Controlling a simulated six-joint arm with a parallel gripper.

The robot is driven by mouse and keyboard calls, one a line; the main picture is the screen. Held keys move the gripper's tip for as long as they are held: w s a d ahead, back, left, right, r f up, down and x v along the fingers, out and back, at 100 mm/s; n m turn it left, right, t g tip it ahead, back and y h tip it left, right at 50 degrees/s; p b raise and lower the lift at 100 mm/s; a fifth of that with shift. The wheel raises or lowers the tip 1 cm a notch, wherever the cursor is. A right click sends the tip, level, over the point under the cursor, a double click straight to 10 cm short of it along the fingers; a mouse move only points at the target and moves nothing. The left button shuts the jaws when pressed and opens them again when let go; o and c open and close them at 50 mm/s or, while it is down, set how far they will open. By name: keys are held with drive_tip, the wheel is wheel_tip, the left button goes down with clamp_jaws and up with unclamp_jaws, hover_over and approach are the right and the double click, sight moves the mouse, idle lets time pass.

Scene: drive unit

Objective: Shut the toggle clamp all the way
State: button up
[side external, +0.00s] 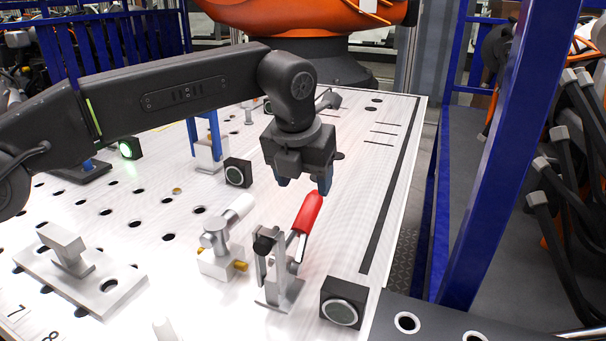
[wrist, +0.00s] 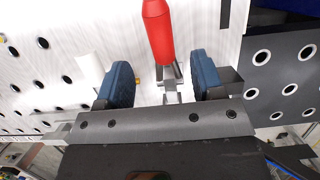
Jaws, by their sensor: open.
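The toggle clamp (side external: 276,262) stands on the white perforated table, with a metal base and a black-tipped arm. Its red handle (side external: 308,212) slants up and to the right in the side view. My gripper (side external: 304,184) is open just above the upper end of the red handle, pointing down. In the wrist view the red handle (wrist: 158,32) lies ahead of the gap between my two blue fingers (wrist: 163,82). The clamp's metal linkage shows between the fingers. The fingers do not visibly touch the handle.
A grey cylinder fitting with a white end (side external: 220,245) stands left of the clamp. A black round-faced block (side external: 341,303) is at its right front, another (side external: 237,173) behind. A metal plate with a raised block (side external: 80,270) lies left. The table's right strip is clear.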

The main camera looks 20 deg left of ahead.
sight(308, 208)
drive_tip(key=x, duration=0.8)
drive_tip(key=shift+w+f, duration=0.1)
drive_tip(key=shift+f, duration=0.2)
drive_tip(key=shift+c, duration=0.3)
drive_tip(key=c, duration=0.6)
drive_tip(key=shift+s+v, duration=0.15)
drive_tip(key=shift+v, duration=0.7)
drive_tip(key=shift+s+v, duration=0.15)
drive_tip(key=shift+v, duration=0.75)
drive_tip(key=shift+c, duration=0.2)
drive_tip(key=shift+s+r, duration=0.55)
drive_tip(key=shift+s, duration=0.15)
drive_tip(key=shift+s+r, duration=0.5)
drive_tip(key=shift+s, duration=0.2)
drive_tip(key=shift+s+r, duration=0.3)
drive_tip(key=shift+s, duration=0.75)
drive_tip(key=shift+s+r, duration=0.25)
drive_tip(key=shift+s, duration=0.8)
drive_tip(key=shift+s+r, duration=0.3)
drive_tip(key=shift+s, duration=0.75)
drive_tip(key=o, duration=0.7)
